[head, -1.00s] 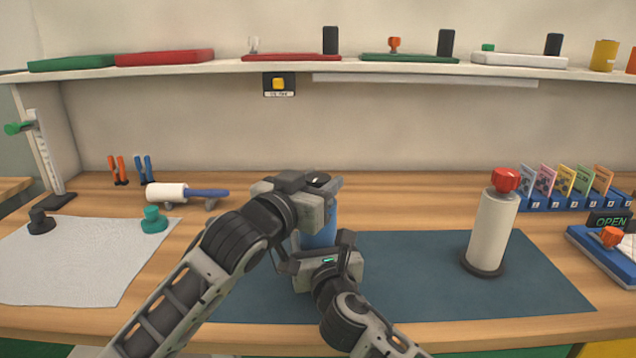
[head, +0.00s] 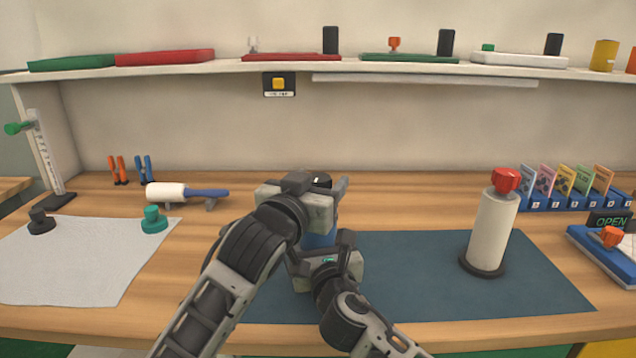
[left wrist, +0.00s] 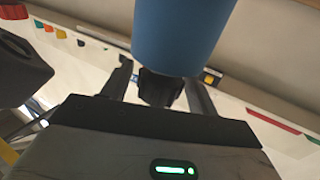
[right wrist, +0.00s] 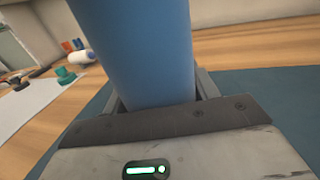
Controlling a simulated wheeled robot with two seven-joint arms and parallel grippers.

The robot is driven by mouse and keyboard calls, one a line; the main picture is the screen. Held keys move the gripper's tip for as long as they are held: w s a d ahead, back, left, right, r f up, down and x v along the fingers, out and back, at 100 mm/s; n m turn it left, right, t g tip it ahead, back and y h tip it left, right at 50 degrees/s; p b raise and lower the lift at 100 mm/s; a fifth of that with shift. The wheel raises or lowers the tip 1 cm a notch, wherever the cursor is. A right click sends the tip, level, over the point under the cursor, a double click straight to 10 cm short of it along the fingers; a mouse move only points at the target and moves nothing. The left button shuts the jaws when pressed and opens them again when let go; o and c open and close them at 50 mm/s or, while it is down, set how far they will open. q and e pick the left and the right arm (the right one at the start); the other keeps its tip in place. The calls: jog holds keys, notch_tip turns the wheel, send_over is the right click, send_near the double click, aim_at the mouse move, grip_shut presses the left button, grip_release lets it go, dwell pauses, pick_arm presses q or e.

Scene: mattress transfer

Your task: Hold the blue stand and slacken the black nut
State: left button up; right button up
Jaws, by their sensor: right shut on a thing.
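The blue stand (head: 318,239) is upright on the dark mat, mostly hidden by my arms in the head view. It fills the upper middle of the right wrist view (right wrist: 140,50) and also shows in the left wrist view (left wrist: 182,30). My right gripper (head: 322,258) is shut on the stand's body from the front. The black nut (left wrist: 160,88) sits on the stand's top end; part of it shows in the head view (head: 319,179). My left gripper (left wrist: 160,84) is open, with one finger on each side of the nut and narrow gaps showing.
A white cylinder with a red knob (head: 494,225) stands on the dark blue mat (head: 420,290) to the right. A grey sheet (head: 75,265) with black and green knobs lies left. A white roller (head: 168,192) lies behind. A shelf (head: 200,67) spans the back.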

pick_arm(q)
jog(key=shift+s, duration=0.1)
pick_arm(e)
jog(key=shift+r, duration=0.2)
pick_arm(q)
jog(key=v, duration=1.1)
jog(key=shift+s+a, duration=0.2)
jog(key=shift+s, duration=0.15)
pick_arm(e)
jog(key=o, duration=1.8)
jog(key=shift+c, duration=0.2)
jog(key=shift+f, duration=0.1)
jog(key=shift+s, duration=0.15)
